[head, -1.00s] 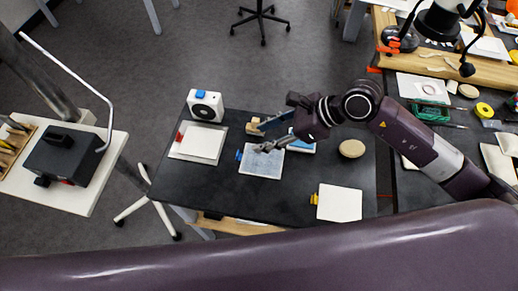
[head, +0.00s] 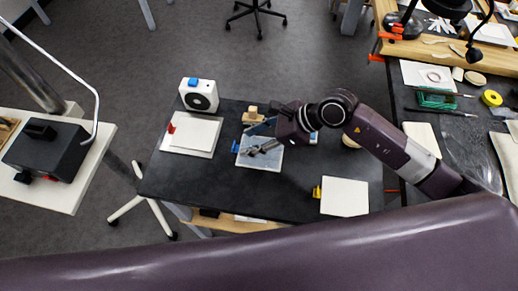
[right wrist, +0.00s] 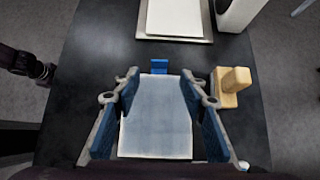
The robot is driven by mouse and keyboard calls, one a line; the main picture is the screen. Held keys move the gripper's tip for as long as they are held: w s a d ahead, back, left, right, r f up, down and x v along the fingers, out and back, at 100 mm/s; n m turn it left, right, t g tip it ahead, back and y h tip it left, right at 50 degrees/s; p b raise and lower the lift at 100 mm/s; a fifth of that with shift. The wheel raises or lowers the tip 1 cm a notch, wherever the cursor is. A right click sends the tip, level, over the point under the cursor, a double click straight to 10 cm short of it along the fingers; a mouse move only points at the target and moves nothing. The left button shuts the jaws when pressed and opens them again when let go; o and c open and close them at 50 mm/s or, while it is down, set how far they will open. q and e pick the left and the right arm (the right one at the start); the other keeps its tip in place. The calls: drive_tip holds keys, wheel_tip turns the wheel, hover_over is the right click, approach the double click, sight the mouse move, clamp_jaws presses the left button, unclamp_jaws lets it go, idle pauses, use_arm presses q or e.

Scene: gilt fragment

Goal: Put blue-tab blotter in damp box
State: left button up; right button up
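The blue-tab blotter (head: 245,158) lies flat on the dark table, a pale blue-grey sheet with a blue tab (head: 235,146) at its left edge. My right gripper (head: 262,147) is over it and hides part of it. In the right wrist view the blotter (right wrist: 157,130) lies between the two spread fingers of my right gripper (right wrist: 163,100), its tab (right wrist: 159,66) beyond the fingertips. The gripper is open and empty. I cannot tell its height above the sheet. I cannot identify the damp box with certainty. My left gripper is not recognisable in either view.
A red-tab white sheet (head: 192,133) lies left and a yellow-tab one (head: 344,196) right. A white device (head: 198,95) and a wooden block (head: 252,117) stand behind. A black box (head: 46,148) sits on the white side table. The dark table's front middle is clear.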

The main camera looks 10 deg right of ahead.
sight(235, 146)
drive_tip(key=p+x, duration=0.1)
drive_tip(key=x, duration=0.2)
drive_tip(key=shift+a, duration=0.4)
drive_tip(key=shift+a+f, duration=0.15)
drive_tip(key=shift+f, duration=0.1)
drive_tip(key=shift+c, duration=0.6)
drive_tip(key=c, duration=0.8)
drive_tip(key=shift+r, duration=0.1)
wheel_tip(235, 146, up, 20)
drive_tip(key=b, duration=0.4)
drive_tip(key=s+d+f+m, duration=0.1)
drive_tip(key=d, duration=0.5)
drive_tip(key=s+d+f+m+t+h, duration=0.1)
drive_tip(key=s+d, duration=0.1)
drive_tip(key=d, duration=0.4)
drive_tip(key=s+d+f+m+t, duration=0.1)
drive_tip(key=s+d, duration=0.1)
drive_tip(key=d, duration=0.4)
drive_tip(key=shift+s+d+m, duration=0.15)
drive_tip(key=shift+s+m, duration=0.1)
drive_tip(key=shift+m, duration=0.05)
